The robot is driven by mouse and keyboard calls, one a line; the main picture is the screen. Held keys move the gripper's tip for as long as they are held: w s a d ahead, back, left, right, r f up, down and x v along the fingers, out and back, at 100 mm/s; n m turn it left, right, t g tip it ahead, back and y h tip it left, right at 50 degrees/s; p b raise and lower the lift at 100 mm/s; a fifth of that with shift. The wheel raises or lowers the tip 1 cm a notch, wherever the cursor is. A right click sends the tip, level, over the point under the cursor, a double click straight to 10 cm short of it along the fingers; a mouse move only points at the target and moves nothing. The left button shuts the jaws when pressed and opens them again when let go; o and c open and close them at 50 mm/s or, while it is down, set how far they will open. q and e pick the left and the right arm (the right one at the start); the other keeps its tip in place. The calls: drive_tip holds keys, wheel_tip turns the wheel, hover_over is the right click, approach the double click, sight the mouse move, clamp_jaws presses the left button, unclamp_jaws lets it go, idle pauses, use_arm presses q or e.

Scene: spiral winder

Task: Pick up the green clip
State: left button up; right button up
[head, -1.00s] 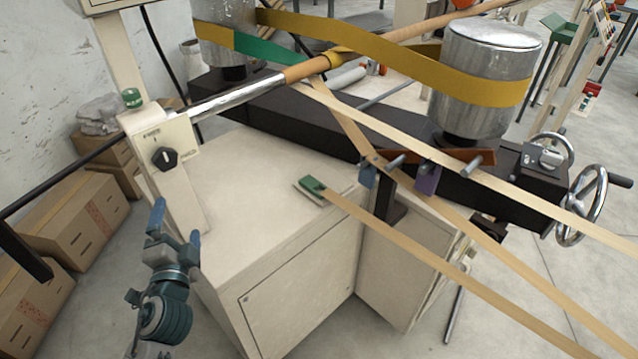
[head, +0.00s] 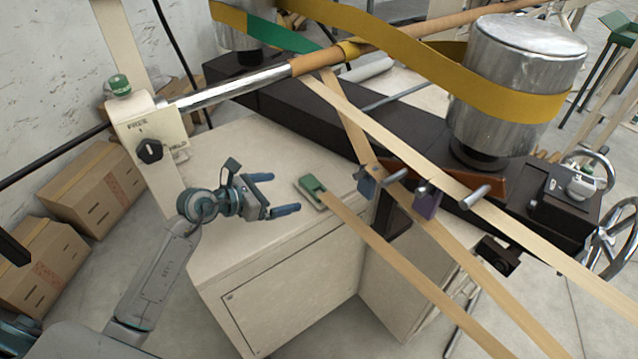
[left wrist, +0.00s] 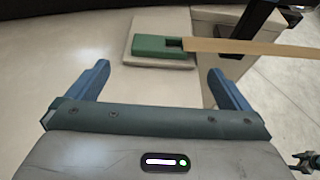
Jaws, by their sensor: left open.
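The green clip (head: 313,191) lies on a small flat plate on top of the cream cabinet, and the end of a tan paper strip (head: 380,235) runs into it from the right. My left gripper (head: 283,193) is open and empty, a little to the left of the clip, with its fingers pointing toward it. In the left wrist view the clip (left wrist: 155,46) lies ahead of the open fingers (left wrist: 160,83), between them and beyond their tips.
The cream cabinet (head: 240,160) has a bare top around the clip. A post with a black knob (head: 149,150) stands to the left. More paper strips and a purple block (head: 427,203) are to the right. A metal drum with a yellow belt (head: 520,90) stands behind.

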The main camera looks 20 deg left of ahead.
sight(314, 186)
use_arm(q)
drive_tip(key=x, duration=0.4)
drive_tip(key=shift+w+d+p, duration=0.15)
drive_tip(key=shift+d+p, duration=0.05)
drive_tip(key=shift+p, duration=0.15)
drive_tip(key=p+x, duration=0.1)
drive_tip(key=x, duration=0.4)
drive_tip(key=shift+w+d+f+p, duration=0.15)
drive_tip(key=shift+w+f+p, duration=0.05)
drive_tip(key=shift+p, duration=0.15)
drive_tip(key=c, duration=0.9)
use_arm(e)
drive_tip(key=shift+s+r, duration=0.25)
drive_tip(key=shift+r, duration=0.3)
drive_tip(key=shift+s+r, duration=0.2)
drive_tip(key=shift+r, duration=0.35)
